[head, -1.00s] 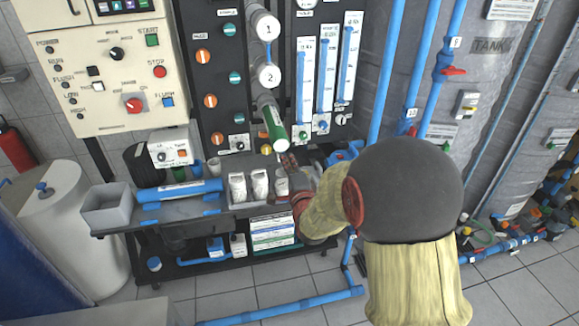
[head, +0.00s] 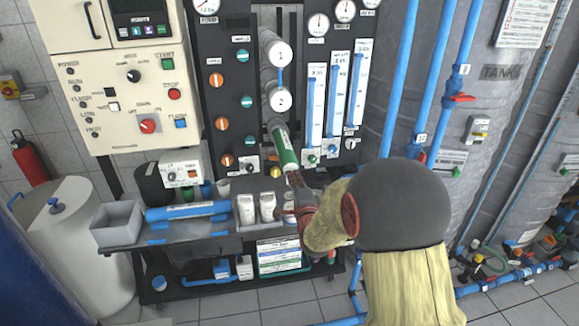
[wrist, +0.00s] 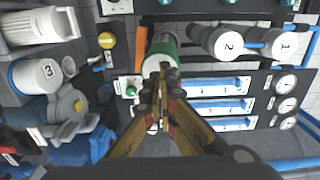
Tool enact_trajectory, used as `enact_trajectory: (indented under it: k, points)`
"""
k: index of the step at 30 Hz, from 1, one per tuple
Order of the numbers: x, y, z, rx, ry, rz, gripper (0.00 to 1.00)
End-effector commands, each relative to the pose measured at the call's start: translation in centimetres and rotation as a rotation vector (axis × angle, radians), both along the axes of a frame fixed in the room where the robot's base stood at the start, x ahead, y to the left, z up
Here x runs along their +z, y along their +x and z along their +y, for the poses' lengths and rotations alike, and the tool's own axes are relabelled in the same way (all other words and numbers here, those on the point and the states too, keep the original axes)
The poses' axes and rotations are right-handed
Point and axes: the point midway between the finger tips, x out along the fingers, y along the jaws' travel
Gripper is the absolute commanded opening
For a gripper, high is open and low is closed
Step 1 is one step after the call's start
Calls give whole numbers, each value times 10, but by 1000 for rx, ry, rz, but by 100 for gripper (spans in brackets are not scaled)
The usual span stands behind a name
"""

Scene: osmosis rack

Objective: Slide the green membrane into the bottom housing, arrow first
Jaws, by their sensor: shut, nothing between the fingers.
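The green membrane (head: 285,149) is a cylinder sticking out toward me from the open grey bottom housing (head: 275,124), below the housings capped 1 and 2. Its far part is inside the housing and hidden. In the wrist view the membrane (wrist: 161,48) shows its pale near end just ahead of my fingertips. My gripper (head: 293,180) is shut and empty, in line with the membrane's near end. In the wrist view my gripper (wrist: 161,78) overlaps the lower part of that end; I cannot tell if it touches. I cannot make out the arrow.
A white cap marked 3 (wrist: 47,72) is at the left of the wrist view. Flow meters (head: 336,100) are right of the housings.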

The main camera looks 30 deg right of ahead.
Motion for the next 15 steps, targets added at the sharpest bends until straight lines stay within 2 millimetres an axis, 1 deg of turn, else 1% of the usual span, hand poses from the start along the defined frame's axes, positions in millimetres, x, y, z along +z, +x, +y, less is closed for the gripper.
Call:
enact_trajectory:
  k: [15]
  points:
    - [-1,18,-5,0,0,0,0]
